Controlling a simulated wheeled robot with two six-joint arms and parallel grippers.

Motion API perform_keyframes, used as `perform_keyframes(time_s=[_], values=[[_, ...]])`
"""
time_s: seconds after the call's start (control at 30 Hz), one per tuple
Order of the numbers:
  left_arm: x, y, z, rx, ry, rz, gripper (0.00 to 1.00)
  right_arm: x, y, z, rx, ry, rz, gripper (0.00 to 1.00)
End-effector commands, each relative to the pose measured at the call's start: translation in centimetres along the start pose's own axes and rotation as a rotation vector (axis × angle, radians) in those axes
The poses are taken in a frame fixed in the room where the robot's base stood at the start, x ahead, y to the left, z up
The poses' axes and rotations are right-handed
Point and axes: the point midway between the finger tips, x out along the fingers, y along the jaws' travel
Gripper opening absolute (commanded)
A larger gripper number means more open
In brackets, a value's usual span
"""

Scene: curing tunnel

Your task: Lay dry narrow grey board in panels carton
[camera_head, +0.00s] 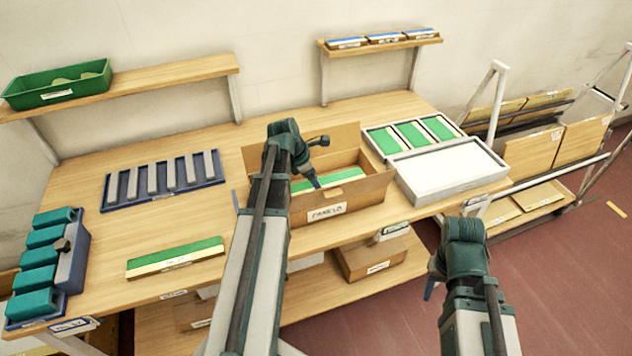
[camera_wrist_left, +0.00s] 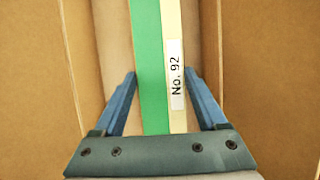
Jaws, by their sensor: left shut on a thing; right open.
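The open cardboard carton (camera_head: 375,200), with a label that seems to read PANELS, stands mid-table. My left gripper (camera_head: 316,182) reaches down into it. In the left wrist view the left gripper (camera_wrist_left: 160,85) is shut on a green board with a cream edge (camera_wrist_left: 151,60), labelled No. 92, between the carton's brown walls. The green board (camera_head: 342,176) also shows inside the carton in the head view. Several narrow grey strips (camera_head: 151,180) stand in a blue rack at the left of the table. My right gripper (camera_head: 430,290) is open and empty, off the table's front edge.
Another green and cream board (camera_head: 175,258) lies at the front left. Teal blocks (camera_head: 45,250) sit in a blue holder at the left edge. A tray of green panels (camera_head: 378,142) and a white tray (camera_head: 450,170) are right of the carton. Shelves hang above.

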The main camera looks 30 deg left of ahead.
Motion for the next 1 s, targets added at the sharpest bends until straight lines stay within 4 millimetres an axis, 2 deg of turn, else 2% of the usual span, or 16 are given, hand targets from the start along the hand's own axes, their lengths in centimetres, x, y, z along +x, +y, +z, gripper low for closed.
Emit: perform_keyframes(time_s=[0.03, 0.5, 1.0], values=[[0.8, 0.0, -0.3, 0.0, 0.0, 0.0, 0.12, 0.9, -0.1, -0.1, 0.0, 0.0, 0.0, 0.5], [4.2, 0.0, -1.8, 0.0, 0.0, 0.0, 0.12, 4.6, -0.4, -0.3, 0.0, 0.0, 0.0, 0.5], [4.5, 0.0, -1.9, 0.0, 0.0, 0.0, 0.12, 4.9, -0.5, -0.3, 0.0, 0.0, 0.0, 0.5]])
